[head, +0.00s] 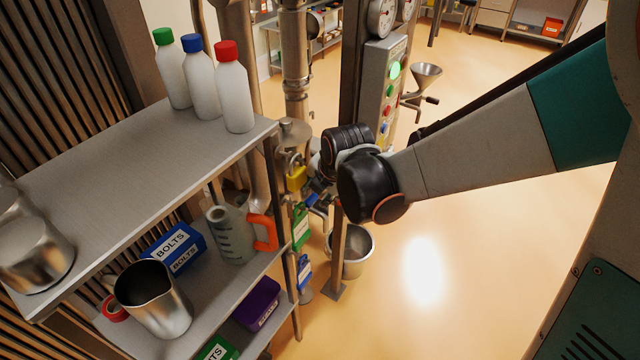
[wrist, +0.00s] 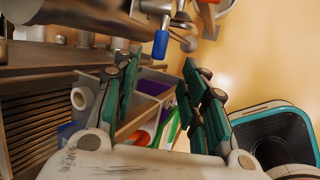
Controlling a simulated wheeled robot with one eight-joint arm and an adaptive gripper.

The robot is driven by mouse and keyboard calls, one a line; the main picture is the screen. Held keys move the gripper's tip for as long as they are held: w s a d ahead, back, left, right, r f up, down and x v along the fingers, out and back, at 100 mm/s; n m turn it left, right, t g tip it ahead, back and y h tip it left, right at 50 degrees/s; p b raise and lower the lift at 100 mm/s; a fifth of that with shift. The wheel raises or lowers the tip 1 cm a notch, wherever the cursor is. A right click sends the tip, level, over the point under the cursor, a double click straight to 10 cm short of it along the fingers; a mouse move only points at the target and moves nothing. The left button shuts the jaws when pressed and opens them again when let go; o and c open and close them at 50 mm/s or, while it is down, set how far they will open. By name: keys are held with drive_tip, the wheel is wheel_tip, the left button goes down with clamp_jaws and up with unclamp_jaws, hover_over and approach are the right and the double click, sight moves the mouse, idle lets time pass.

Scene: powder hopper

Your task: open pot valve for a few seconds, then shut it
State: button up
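The pot valve's blue handle (wrist: 161,43) hangs down from metal fittings (wrist: 160,10) at the top of the wrist view. My gripper (wrist: 160,62) is open, with its green-padded fingers spread on either side below and around the handle's end. I see no finger touching the handle, but the depth gap is unclear.
A steel bucket (head: 352,252) stands lower down beside a post. The metal shelf (head: 130,170) with bottles, jugs and bins is to the left. Open floor (head: 450,250) lies to the right.

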drive_tip(key=shift+s+r, duration=0.45)
drive_tip(key=shift+r, duration=0.15)
drive_tip(key=shift+d, duration=0.1)
drive_tip(key=s+d+r+m, duration=0.3)
drive_tip(key=s+m, duration=0.3)
drive_tip(key=m, duration=0.3)
drive_tip(key=s+d+r+m+t+h, duration=0.1)
drive_tip(key=s+d+r+m, duration=0.3)
drive_tip(key=m, duration=0.5)
drive_tip(key=s+d+r+m, duration=0.3)
drive_tip(key=s+d+m, duration=0.4)
drive_tip(key=s+m, duration=0.2)
drive_tip(key=shift+s+d+r+m+h, duration=0.15)
drive_tip(key=shift+s+d+m+h, duration=0.15)
drive_tip(key=shift+s+h, duration=0.1)
